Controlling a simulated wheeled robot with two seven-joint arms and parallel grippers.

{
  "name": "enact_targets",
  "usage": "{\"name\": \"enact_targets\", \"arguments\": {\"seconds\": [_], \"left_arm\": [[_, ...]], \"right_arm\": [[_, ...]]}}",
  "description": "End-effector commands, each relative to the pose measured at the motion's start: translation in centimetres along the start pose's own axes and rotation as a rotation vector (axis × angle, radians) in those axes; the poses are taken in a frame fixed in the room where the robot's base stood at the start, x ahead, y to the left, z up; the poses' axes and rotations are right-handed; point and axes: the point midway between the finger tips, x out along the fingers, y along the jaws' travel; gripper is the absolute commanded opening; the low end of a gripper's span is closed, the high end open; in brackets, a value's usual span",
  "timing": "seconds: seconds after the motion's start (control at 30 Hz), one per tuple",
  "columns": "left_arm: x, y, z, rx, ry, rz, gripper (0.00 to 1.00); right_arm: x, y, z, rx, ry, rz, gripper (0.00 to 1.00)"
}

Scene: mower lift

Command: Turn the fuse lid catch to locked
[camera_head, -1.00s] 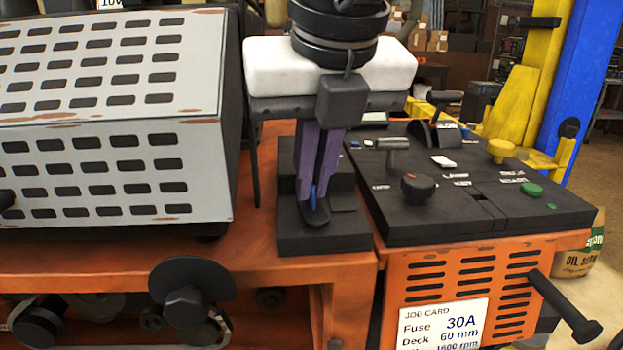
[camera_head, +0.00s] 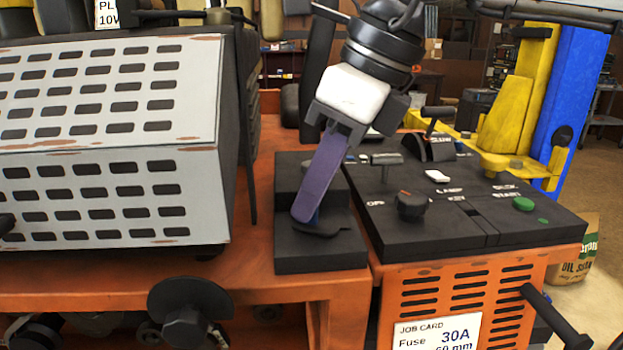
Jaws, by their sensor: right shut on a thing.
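The black fuse box (camera_head: 318,258) sits on the orange deck between the grey slotted cover and the control panel. The lid catch (camera_head: 325,229) is a small dark tab on top of it, with a bit of blue showing beside my fingertips. My right gripper (camera_head: 305,216) comes down from above, tilted, with its purple fingers shut on the catch. The near finger hides much of the catch and the other finger, so the catch's exact angle is hard to tell. My left gripper is not in view.
The black control panel (camera_head: 455,215) stands close on the right, with a T-handle (camera_head: 386,160), a dark knob (camera_head: 412,205) and a green button (camera_head: 523,204). The slotted cover (camera_head: 110,200) stands close on the left. A job card (camera_head: 437,335) is on the orange front.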

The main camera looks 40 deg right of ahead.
Motion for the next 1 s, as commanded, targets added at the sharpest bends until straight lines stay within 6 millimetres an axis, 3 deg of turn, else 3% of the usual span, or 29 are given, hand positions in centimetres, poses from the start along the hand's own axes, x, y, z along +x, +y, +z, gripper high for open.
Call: {"name": "enact_targets", "arguments": {"seconds": [0.5, 1.0], "left_arm": [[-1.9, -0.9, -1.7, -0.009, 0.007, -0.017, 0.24], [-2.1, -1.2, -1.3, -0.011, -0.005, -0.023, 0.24]], "right_arm": [[-0.1, -0.3, 0.1, -0.347, 0.004, 0.147, 0.00], [0.1, -0.4, 0.0, -0.436, 0.005, 0.180, 0.00]]}}
